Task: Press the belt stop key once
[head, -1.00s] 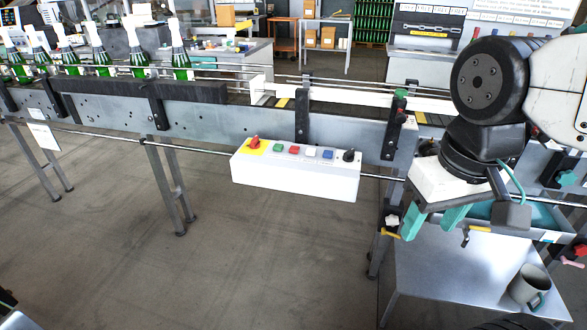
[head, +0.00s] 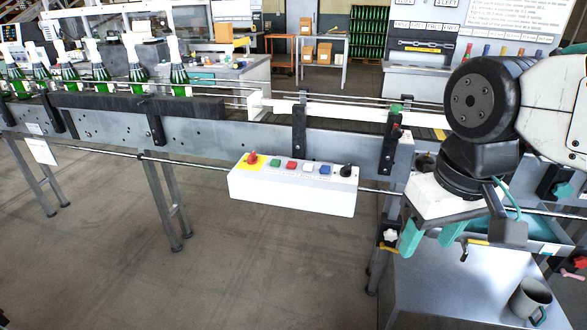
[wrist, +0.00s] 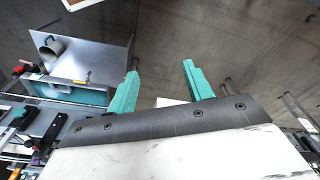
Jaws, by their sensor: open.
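A white control box (head: 290,192) hangs on the front of the conveyor in the head view. On its top are a red knob on a yellow plate (head: 251,160), a green key (head: 275,163), a red key (head: 291,166), a white key (head: 308,168), a blue key (head: 325,170) and a black rotary knob (head: 346,171). Labels by the keys are too small to read. My gripper (head: 430,240) is right of the box, apart from it, with teal fingers spread and nothing between them. The open fingers also show in the wrist view (wrist: 160,90).
The conveyor (head: 220,138) runs behind the box, with several foil-topped green bottles (head: 137,72) at its left. A metal side table (head: 430,285) with a grey mug (head: 530,299) stands at the lower right. The floor before the box is clear.

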